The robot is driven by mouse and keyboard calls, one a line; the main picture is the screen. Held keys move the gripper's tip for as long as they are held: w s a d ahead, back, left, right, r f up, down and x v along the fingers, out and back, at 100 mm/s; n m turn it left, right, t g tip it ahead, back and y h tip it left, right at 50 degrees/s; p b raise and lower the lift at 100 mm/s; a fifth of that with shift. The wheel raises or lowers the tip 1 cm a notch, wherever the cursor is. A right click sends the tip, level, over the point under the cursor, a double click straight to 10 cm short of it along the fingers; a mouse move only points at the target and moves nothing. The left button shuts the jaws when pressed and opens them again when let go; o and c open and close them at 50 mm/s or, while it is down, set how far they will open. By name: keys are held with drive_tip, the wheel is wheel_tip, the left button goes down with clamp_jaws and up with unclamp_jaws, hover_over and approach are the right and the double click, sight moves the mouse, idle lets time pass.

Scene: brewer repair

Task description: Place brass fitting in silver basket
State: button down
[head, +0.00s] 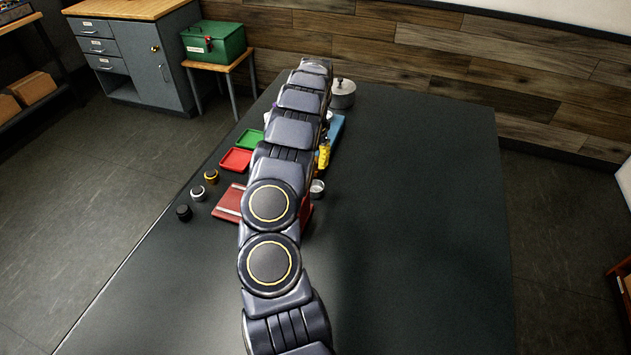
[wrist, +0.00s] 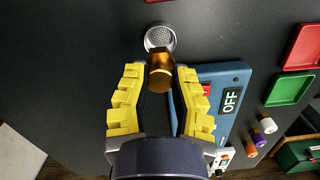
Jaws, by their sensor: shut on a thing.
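A brass fitting (wrist: 161,76) sits between the yellow fingers of my gripper (wrist: 160,80) in the wrist view, and the gripper is shut on it. The silver basket (wrist: 160,37), round with a mesh inside, lies just beyond the fitting, which overlaps its near edge in this view. I cannot tell the height gap between them. In the head view a small silver round cup, likely the same basket (head: 317,187), stands on the table right of my arm. The yellow fingers of my gripper (head: 323,156) show just above it in the picture; the fitting is hidden or too small there.
A blue unit (wrist: 222,84) marked OFF is close to the right finger. A red tray (head: 236,160) and a green tray (head: 250,139) lie left of my arm, with several small round parts and a red flat item (head: 228,203). A lidded pot (head: 342,93) stands behind. The table's right side is clear.

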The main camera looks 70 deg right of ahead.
wheel_tip(320, 180, down, 7)
drive_tip(key=shift+f, duration=0.15)
drive_tip(key=shift+f, duration=0.1)
drive_tip(key=c, duration=1)
unclamp_jaws()
